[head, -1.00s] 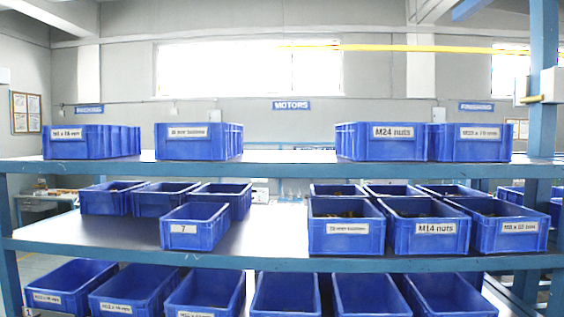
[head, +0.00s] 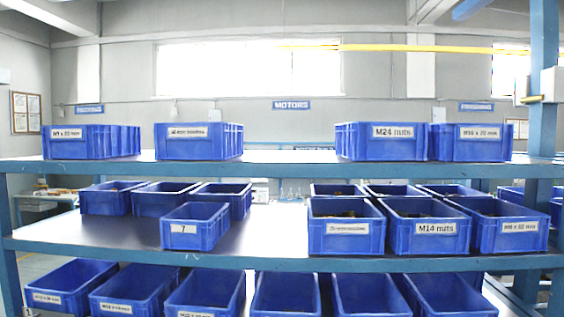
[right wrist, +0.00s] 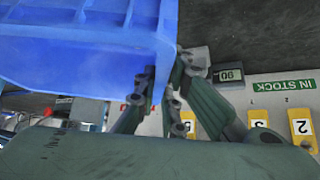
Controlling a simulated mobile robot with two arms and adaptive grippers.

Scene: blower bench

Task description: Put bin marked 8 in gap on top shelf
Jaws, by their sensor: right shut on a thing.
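The top shelf (head: 290,157) has a gap between the blue bin with a partly unreadable label (head: 199,141) on its left and the bin marked M24 nuts (head: 382,141) on its right. In the right wrist view my right gripper (right wrist: 163,82) is shut on the edge of a blue bin (right wrist: 85,45), at the upper left. No number shows on this held bin, so I cannot tell its marking. No bin marked 8 is readable in the head view. Neither gripper shows in the head view, and my left gripper is not in view.
The middle shelf (head: 270,230) holds several blue bins, including the bin marked 7 (head: 195,227) near its front edge. More bins stand on the lower shelf. A blue post (head: 543,80) rises at the right. Yellow number cards (right wrist: 303,128) show in the right wrist view.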

